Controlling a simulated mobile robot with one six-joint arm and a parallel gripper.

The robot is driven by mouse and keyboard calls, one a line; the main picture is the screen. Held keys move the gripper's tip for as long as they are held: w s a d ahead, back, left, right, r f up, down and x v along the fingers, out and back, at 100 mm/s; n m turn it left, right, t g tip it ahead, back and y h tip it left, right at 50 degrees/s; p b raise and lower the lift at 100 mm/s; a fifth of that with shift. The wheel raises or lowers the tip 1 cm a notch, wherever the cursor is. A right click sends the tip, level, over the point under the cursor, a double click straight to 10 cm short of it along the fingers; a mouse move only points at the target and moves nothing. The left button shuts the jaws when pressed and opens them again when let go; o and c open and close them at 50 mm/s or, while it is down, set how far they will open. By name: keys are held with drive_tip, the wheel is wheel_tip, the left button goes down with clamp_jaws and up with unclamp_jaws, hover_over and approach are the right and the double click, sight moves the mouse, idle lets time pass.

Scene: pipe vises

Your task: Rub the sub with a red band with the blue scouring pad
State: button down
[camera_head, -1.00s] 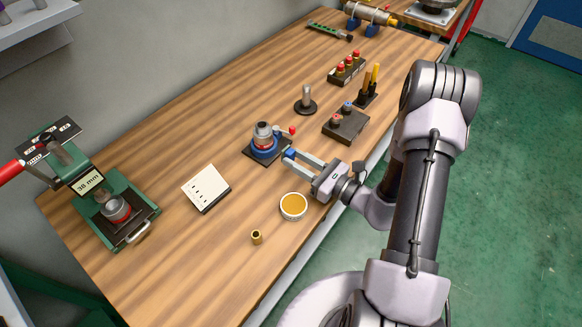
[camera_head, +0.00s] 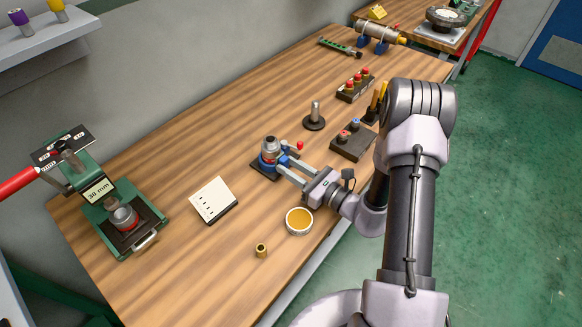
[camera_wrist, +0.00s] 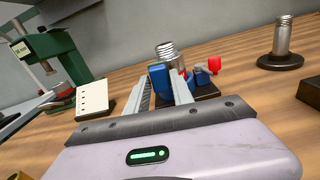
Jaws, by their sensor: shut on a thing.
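A grey metal sub (camera_head: 270,144) with a threaded top stands upright in a small blue vise with a red knob (camera_head: 299,146) on a dark base. A strip of red shows low on the sub; its threaded top also shows in the wrist view (camera_wrist: 167,50). My gripper (camera_head: 283,160) is shut on the blue scouring pad (camera_wrist: 159,81), held at its fingertips. The pad is right beside the sub, on its near side. I cannot tell whether they touch. The pad hides part of the sub in the wrist view.
A green press (camera_head: 93,195) with another grey and red piece stands at left. A white card block (camera_head: 213,199), a tub of amber paste (camera_head: 299,221) and a brass fitting (camera_head: 261,250) lie nearer. A dark post stand (camera_head: 314,121) and dark block (camera_head: 353,146) stand to the right.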

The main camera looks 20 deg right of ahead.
drive_tip(key=shift+x, duration=0.95)
drive_tip(key=w+d, duration=0.2)
drive_tip(key=d, duration=0.1)
drive_tip(key=shift+w, duration=0.1)
drive_tip(key=shift+w+d, duration=0.1)
drive_tip(key=shift+w, duration=0.05)
drive_tip(key=shift+s+a+b, duration=0.4)
drive_tip(key=shift+s+a, duration=0.9)
drive_tip(key=shift+a, duration=0.3)
drive_tip(key=shift+b+v, duration=0.5)
drive_tip(key=shift+v, duration=2.5)
drive_tip(key=shift+d, duration=0.1)
